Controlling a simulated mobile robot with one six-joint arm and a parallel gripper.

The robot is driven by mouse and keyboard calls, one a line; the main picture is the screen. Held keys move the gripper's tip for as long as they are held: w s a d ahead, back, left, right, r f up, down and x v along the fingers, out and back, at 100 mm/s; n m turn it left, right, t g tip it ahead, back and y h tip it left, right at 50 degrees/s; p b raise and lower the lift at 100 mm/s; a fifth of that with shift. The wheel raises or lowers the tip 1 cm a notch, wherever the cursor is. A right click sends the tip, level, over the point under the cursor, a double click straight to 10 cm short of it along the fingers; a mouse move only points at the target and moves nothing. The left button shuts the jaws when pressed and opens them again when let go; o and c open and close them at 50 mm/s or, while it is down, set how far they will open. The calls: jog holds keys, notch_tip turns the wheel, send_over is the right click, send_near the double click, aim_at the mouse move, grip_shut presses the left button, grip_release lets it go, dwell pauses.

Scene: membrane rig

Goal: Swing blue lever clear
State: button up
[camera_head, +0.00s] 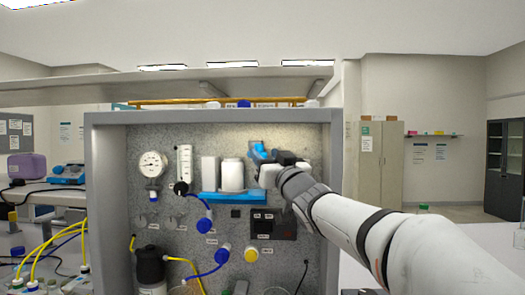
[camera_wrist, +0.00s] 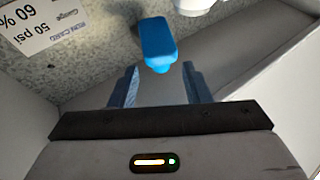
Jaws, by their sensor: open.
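The blue lever (camera_wrist: 157,42) shows in the wrist view as a rounded blue bar with a narrower tip pointing toward my gripper. My gripper (camera_wrist: 160,86) is open, with one finger on each side of the space just short of the lever's tip. No contact with the lever shows. In the head view my gripper (camera_head: 262,160) is at the upper right of the rig panel. Blue parts show there, but I cannot clearly tell lever from fingers. The lever's mount is partly out of view.
A white printed label (camera_wrist: 45,25) is left of the lever, and a white round part (camera_wrist: 193,5) is at its upper right. The grey rig frame (camera_head: 335,200) stands close on the right. White canisters (camera_head: 232,175) stand on a blue shelf (camera_head: 225,197) to the left.

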jog(key=shift+x, duration=1.35)
jog(key=shift+c, duration=0.4)
